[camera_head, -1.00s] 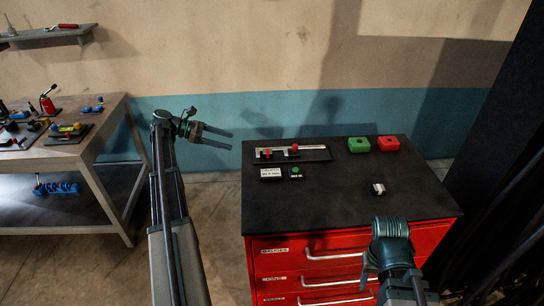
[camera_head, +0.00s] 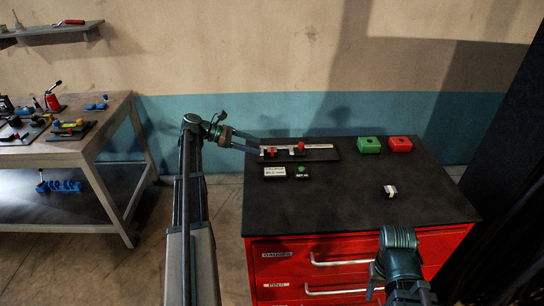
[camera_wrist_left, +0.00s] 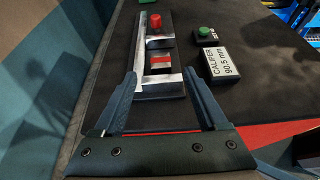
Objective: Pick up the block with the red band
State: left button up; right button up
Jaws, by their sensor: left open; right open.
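The block with the red band (camera_wrist_left: 161,62) lies on the silver caliper (camera_wrist_left: 165,85), between its two jaws, in the left wrist view. In the head view it is a small red and pale patch (camera_head: 271,152) at the caliper's left end. My left gripper (camera_head: 258,146) is open and empty at that end. In the wrist view its fingers (camera_wrist_left: 163,80) lie either side of the caliper's near end, with the block just beyond the tips. My right gripper (camera_head: 385,294) is at the lower edge, its fingers mostly hidden.
The caliper's red knob (camera_head: 300,146) stands beyond the block. A label plate (camera_head: 275,171) and green button (camera_head: 301,169) sit in front. A green box (camera_head: 369,145), red box (camera_head: 400,144) and small pale block (camera_head: 390,191) stand on the dark cabinet top (camera_head: 340,205), otherwise clear.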

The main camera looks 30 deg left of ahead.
aim_at(270, 150)
pick_arm(q)
jog(key=shift+w+d+f, duration=0.1)
jog(key=shift+d, duration=0.1)
jog(key=b+x, duration=0.2)
jog(key=x, duration=0.3)
grip_shut()
dwell(0.4)
